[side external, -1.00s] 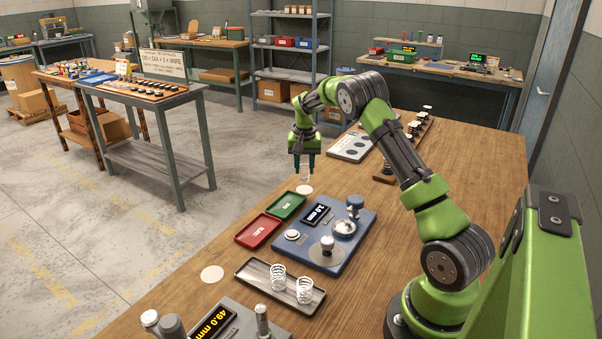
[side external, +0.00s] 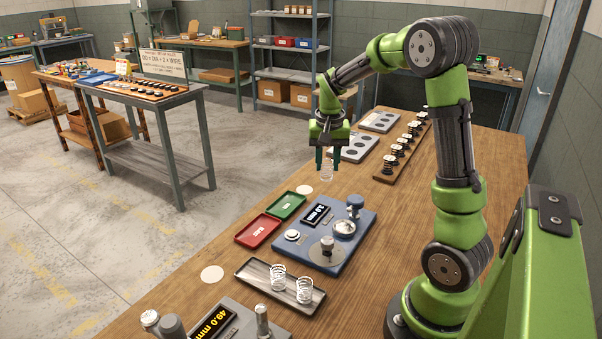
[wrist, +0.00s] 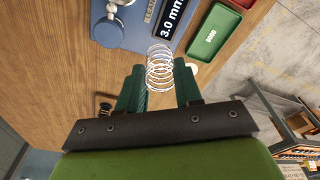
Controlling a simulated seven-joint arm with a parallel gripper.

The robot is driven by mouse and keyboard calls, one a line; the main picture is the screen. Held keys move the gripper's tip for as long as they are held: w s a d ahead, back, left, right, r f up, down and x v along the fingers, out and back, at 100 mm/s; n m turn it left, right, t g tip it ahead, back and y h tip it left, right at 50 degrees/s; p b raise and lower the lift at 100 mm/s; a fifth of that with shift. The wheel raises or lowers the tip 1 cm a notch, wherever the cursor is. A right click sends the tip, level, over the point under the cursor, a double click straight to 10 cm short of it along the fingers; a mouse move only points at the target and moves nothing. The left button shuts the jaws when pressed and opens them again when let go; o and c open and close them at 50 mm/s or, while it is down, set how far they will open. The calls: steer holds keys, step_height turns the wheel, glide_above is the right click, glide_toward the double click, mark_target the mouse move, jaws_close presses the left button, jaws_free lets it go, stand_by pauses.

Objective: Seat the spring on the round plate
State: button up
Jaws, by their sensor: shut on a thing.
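My gripper (side external: 327,168) is shut on a wire spring (side external: 326,174), held upright above the wooden table. In the wrist view the spring (wrist: 160,66) shows as pale coils between the two dark green fingers (wrist: 160,88). A blue device (side external: 365,222) stands nearer the camera, with a shiny round dish (side external: 343,229) and a grey round plate (side external: 320,256) under a knob. A flat white disc (side external: 303,190) lies on the table left of and below the spring; another white disc (side external: 212,273) lies farther forward. I cannot tell which of these is the task's round plate.
A tray (side external: 257,279) holds two more springs. Green (side external: 285,207) and red (side external: 258,232) trays lie left of the blue device. The device display (wrist: 174,22) reads 3.0 mm.

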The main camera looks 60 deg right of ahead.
steer(key=shift+s+a+f, duration=0.65)
steer(key=shift+s+f, duration=0.65)
steer(key=shift+f, duration=0.2)
steer(key=shift+s+a+f, duration=0.7)
steer(key=shift+s+f, duration=0.55)
steer(key=shift+f, duration=0.25)
steer(key=shift+s+a+f, duration=0.65)
steer(key=shift+s+f, duration=0.65)
steer(key=shift+f, duration=0.2)
steer(key=shift+f, duration=0.65)
steer(key=o, duration=1.2)
step_height(320, 180, up, 9)
